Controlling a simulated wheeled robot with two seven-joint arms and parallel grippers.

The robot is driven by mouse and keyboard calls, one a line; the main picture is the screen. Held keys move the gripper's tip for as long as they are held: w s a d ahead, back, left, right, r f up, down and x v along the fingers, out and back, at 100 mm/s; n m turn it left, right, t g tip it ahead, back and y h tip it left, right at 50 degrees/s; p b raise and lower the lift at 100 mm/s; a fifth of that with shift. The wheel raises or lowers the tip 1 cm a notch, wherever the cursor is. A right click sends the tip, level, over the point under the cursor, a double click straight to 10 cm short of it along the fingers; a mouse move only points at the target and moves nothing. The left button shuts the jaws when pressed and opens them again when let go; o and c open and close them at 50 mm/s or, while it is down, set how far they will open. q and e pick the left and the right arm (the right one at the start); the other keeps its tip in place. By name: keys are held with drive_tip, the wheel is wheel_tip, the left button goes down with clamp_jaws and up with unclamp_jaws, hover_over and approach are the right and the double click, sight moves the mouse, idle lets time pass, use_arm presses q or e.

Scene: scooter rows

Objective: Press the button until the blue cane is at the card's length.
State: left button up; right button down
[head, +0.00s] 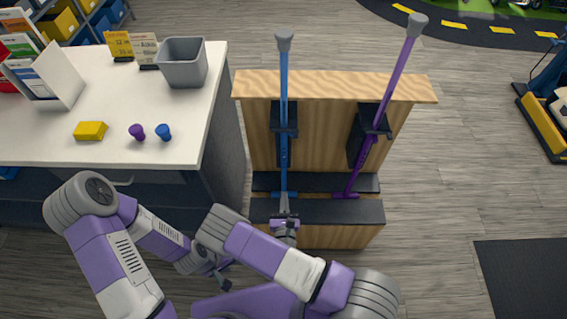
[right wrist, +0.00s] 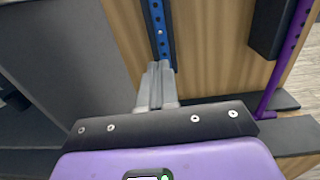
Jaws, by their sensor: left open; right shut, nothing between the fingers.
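The blue cane (head: 284,82) with a grey top stands upright in a black holder (head: 285,120) on a wooden stand. My right gripper (head: 285,203) is shut and empty at the cane's lower end. In the right wrist view its fingertips (right wrist: 159,75) point at the cane's blue tube (right wrist: 157,28), which has a row of holes; I cannot tell whether they touch. I cannot make out the button. A yellow card (head: 118,45) and a pale card (head: 145,50) stand on the table; their writing is unreadable. My left gripper (head: 222,283) is low at the left, open, away from the canes.
A purple cane (head: 395,75) leans in a second holder (head: 359,140) to the right. The wooden stand (head: 335,86) has black lower ledges. The white table (head: 115,100) holds a grey bin (head: 183,64), a yellow block (head: 90,131) and two small pegs.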

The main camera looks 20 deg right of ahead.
sight(284, 158)
drive_tip(key=shift+w, duration=0.1)
drive_tip(key=b+x, duration=0.2)
drive_tip(key=x, duration=1.1)
drive_tip(key=shift+w+d, duration=0.15)
drive_tip(key=shift+w, duration=0.25)
